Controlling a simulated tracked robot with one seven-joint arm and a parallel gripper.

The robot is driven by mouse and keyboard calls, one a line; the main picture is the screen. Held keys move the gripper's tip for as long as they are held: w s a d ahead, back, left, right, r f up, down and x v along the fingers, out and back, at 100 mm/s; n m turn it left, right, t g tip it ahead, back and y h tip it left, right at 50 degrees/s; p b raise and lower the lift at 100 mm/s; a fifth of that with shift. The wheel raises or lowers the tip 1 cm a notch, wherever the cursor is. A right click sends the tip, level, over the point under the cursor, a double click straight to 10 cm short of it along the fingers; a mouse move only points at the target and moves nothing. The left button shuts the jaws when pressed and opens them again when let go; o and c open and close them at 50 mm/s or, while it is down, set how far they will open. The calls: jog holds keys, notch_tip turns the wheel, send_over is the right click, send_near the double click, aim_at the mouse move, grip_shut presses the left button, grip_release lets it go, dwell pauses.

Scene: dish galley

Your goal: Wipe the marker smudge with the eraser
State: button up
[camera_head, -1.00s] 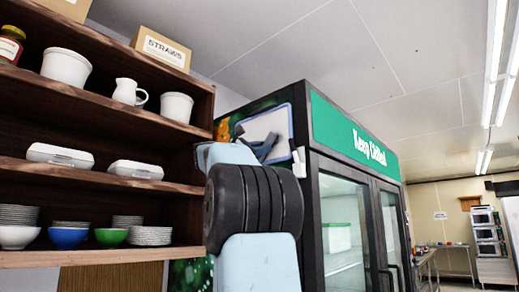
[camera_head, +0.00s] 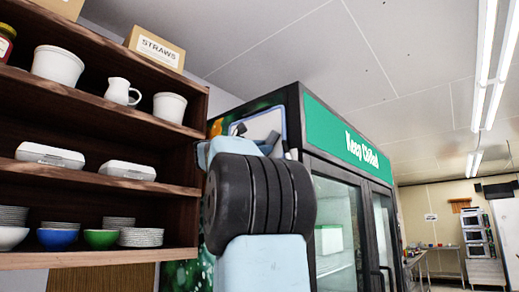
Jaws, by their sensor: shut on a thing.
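A small whiteboard (camera_head: 262,122) with a pale blue frame hangs on the side of the tall fridge. My pale blue arm with its thick black joint rises in front of it and hides its lower part. My gripper (camera_head: 268,143) shows only as small dark parts over the board, above the black joint. It is shut on the eraser, which is mostly hidden behind my arm. I cannot tell whether the eraser touches the board. No marker smudge can be made out on the visible part of the board.
A wooden shelf unit (camera_head: 120,183) with bowls, plates, boxes and a white jug (camera_head: 122,92) stands close on the left. The fridge (camera_head: 345,235) with glass doors stands on the right. Free room and metal tables (camera_head: 440,250) lie farther right.

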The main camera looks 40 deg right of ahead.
aim_at(272, 139)
jog(key=shift+s+d, duration=0.15)
jog(key=shift+s, duration=0.7)
jog(key=shift+s+d, duration=0.1)
jog(key=shift+s, duration=0.75)
jog(key=shift+r, duration=0.45)
jog(key=shift+w+r, duration=0.6)
jog(key=shift+w, duration=3.1)
jog(key=shift+s, duration=3.75)
jog(key=shift+w+a, duration=0.1)
jog(key=shift+a, duration=0.05)
jog(key=shift+s+a, duration=0.15)
jog(key=shift+a, duration=1.3)
jog(key=shift+s+a, duration=0.1)
jog(key=shift+a, duration=1.35)
